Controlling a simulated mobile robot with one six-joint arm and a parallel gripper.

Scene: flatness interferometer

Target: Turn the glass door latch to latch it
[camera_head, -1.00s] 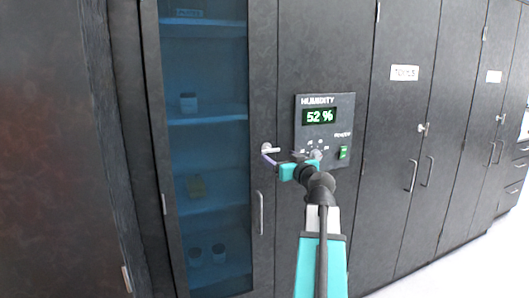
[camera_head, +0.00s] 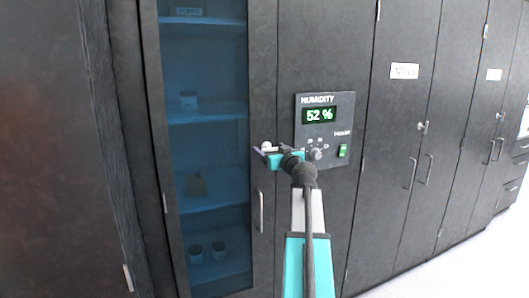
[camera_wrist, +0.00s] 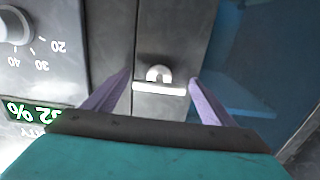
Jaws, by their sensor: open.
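The glass door latch (camera_wrist: 158,86) is a small light-grey handle on a round hub, fixed to the dark door frame. In the wrist view its bar lies crosswise between my two purple fingers. My gripper (camera_wrist: 160,92) is open, with one finger on either side of the latch; I cannot tell whether either touches it. In the head view my gripper (camera_head: 264,151) is at the latch (camera_head: 267,146), which it partly covers. The glass door (camera_head: 205,120) is blue-tinted and appears closed.
A humidity panel (camera_head: 312,100) reading 52 % is right of the latch, with a knob (camera_head: 316,154) and green switch (camera_head: 343,151) close to my arm. A vertical door handle (camera_head: 261,212) is below the latch. Jars stand on shelves behind the glass.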

